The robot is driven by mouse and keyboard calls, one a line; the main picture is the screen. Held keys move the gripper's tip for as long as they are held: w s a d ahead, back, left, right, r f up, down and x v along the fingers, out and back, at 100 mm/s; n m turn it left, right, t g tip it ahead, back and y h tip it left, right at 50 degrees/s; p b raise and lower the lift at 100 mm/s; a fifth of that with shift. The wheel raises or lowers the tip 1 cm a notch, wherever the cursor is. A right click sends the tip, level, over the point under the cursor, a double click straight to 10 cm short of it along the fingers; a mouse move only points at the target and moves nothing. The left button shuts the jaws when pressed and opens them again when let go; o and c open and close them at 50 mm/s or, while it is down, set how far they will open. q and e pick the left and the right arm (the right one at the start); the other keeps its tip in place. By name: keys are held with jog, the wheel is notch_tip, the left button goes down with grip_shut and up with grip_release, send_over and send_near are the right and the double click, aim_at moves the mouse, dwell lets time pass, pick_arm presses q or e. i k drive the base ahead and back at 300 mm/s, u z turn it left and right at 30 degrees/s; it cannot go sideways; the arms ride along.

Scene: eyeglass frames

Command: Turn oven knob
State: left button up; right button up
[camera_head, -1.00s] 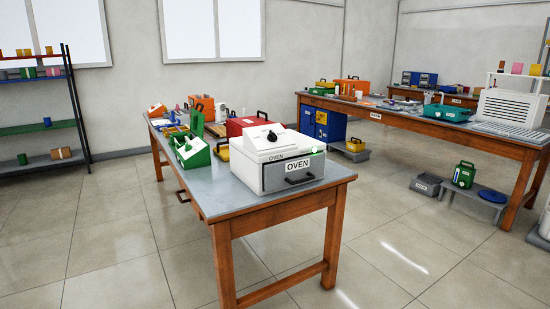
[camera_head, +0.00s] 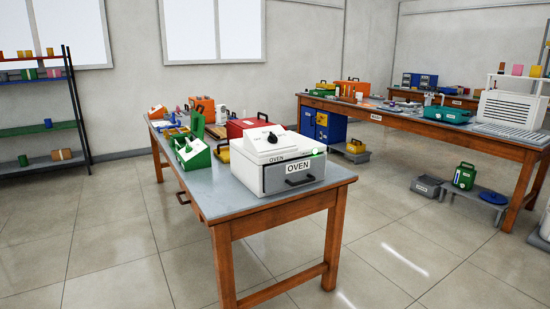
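The oven (camera_head: 270,150) is a white box with a grey front drawer and a black handle, labelled OVEN. It stands near the front end of the wooden table with a grey top. A black knob (camera_head: 272,137) sits on its sloped top panel. A small green light (camera_head: 315,152) glows at the right of its front edge. Neither of my grippers is in view, so nothing shows of what they hold or whether they touch the knob.
A green open box (camera_head: 192,152) and a red case (camera_head: 254,126) stand behind the oven on the table (camera_head: 225,207). A second long bench (camera_head: 500,142) runs along the right, with a low grey stand below. The tiled floor in front is clear.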

aim_at(273, 139)
jog(key=u, duration=0.25)
jog(key=i, duration=0.5)
jog(key=u, duration=0.6)
jog(key=i, duration=1.3)
jog(key=z, duration=0.3)
